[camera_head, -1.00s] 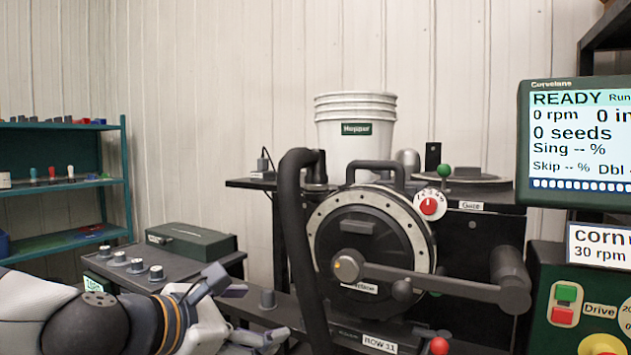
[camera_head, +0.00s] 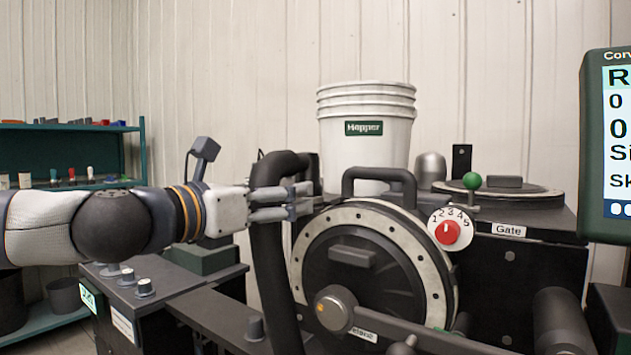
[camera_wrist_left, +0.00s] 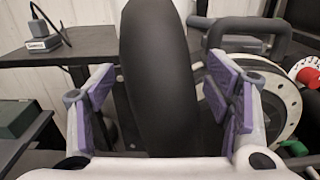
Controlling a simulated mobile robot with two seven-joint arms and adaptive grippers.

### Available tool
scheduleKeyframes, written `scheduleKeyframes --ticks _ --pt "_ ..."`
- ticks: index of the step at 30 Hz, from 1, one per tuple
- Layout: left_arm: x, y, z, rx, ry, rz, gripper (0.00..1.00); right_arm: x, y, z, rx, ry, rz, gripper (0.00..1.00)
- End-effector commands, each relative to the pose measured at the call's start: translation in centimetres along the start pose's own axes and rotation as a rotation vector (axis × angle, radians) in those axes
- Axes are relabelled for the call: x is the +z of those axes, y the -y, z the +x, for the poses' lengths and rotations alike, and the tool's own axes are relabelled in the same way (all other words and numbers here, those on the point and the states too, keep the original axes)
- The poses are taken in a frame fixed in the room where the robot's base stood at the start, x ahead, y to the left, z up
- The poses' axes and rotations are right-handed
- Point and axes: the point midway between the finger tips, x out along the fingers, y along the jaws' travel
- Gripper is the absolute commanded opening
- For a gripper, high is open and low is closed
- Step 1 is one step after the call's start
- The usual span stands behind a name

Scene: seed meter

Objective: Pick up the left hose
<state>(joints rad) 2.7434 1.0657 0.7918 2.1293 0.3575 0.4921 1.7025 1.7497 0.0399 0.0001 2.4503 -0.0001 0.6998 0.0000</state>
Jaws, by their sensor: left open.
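In the left wrist view the hose (camera_wrist_left: 160,80) stands between the open, purple-padded fingers of the gripper (camera_wrist_left: 165,100). Gaps show between the hose and the pads on both sides. My right gripper is in neither view.
A white hopper bucket (camera_head: 366,130) stands behind the meter. A black handle (camera_head: 379,175) and a red dial (camera_head: 450,232) are close on the right. A green box (camera_head: 203,258) and a bench with knobs (camera_head: 145,287) lie below my arm.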

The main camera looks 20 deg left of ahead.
Motion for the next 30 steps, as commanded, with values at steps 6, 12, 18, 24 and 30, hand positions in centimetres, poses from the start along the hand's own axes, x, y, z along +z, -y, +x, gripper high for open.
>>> scheduleKeyframes --ticks 6,12,18,24,30 --pt "-0.1 -0.1 3.5 -0.001 -0.002 0.001 0.72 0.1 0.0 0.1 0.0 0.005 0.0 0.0" --pt "-0.1 -0.7 7.2 0.0 -0.002 0.002 0.72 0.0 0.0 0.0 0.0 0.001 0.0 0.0" --pt "0.0 -0.7 8.5 -0.001 0.001 -0.001 0.72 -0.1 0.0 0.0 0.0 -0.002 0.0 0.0" --pt "0.0 -0.7 8.5 -0.001 0.0 -0.001 0.56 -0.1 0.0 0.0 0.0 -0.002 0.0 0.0" --pt "0.0 -0.7 8.5 -0.001 0.0 0.0 0.11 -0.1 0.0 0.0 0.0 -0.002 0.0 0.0"
